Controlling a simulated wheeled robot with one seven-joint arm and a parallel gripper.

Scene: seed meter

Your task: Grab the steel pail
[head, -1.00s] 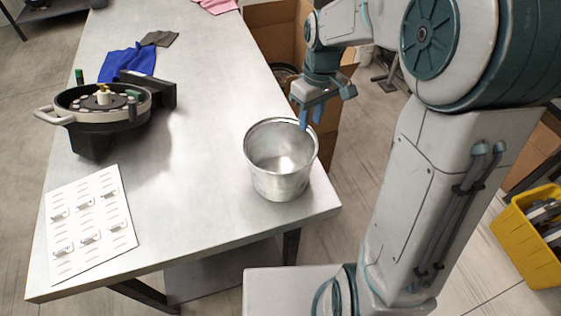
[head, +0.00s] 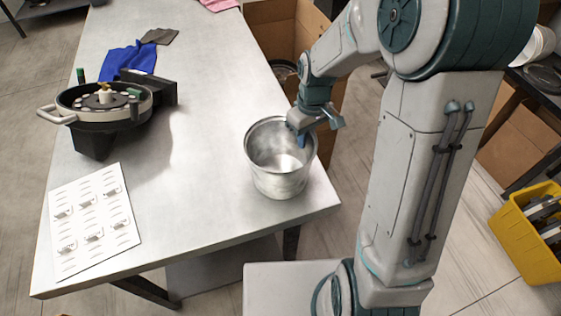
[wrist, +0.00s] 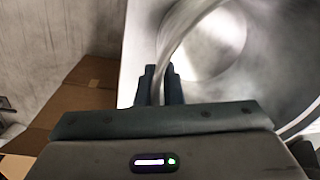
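The steel pail (head: 268,182) stands upright on the near right corner of the metal table. It is an open, shiny bucket and looks empty. My gripper (head: 301,138) is at the far right part of its rim, pointing down, with a blue finger showing inside the mouth. In the wrist view, my gripper's two dark fingers (wrist: 161,88) are close together with the rim of the steel pail (wrist: 188,22) running between them. They look shut on the rim. The outer finger is hidden in the head view.
The seed meter (head: 105,100) with a side handle sits at the table's left. A printed sheet (head: 92,222) with small parts lies at the front left. Blue (head: 130,60) and grey cloths lie behind. Cardboard boxes (head: 275,30) stand beyond the table, and a yellow bin (head: 525,240) at right.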

